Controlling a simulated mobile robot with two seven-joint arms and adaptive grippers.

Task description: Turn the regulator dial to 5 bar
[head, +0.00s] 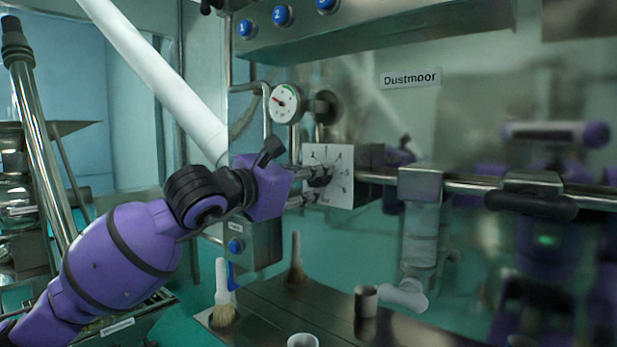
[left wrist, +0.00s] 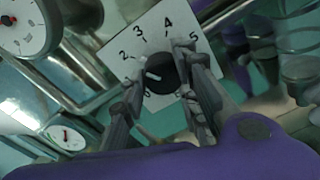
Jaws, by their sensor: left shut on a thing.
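The regulator dial is a round black knob (left wrist: 160,74) with a white pointer line, in front of a white scale card (head: 340,160) marked with numbers such as 2, 3, 4 and 5. In the left wrist view the pointer aims left, below the 2, towards one finger; the 1 is not visible. My left gripper (head: 318,185) is shut on the knob, one finger on each side. In the head view the fingers cover most of the knob. A round gauge (head: 285,103) with a red needle sits above the card. My right gripper is not in view.
A steel pipe (head: 470,188) runs right from the regulator. Blue buttons (head: 282,15) are on the panel above. Below, a steel table (head: 330,315) holds brushes (head: 223,300) and small cups (head: 366,300). Blurred purple shapes show at the right, perhaps reflections.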

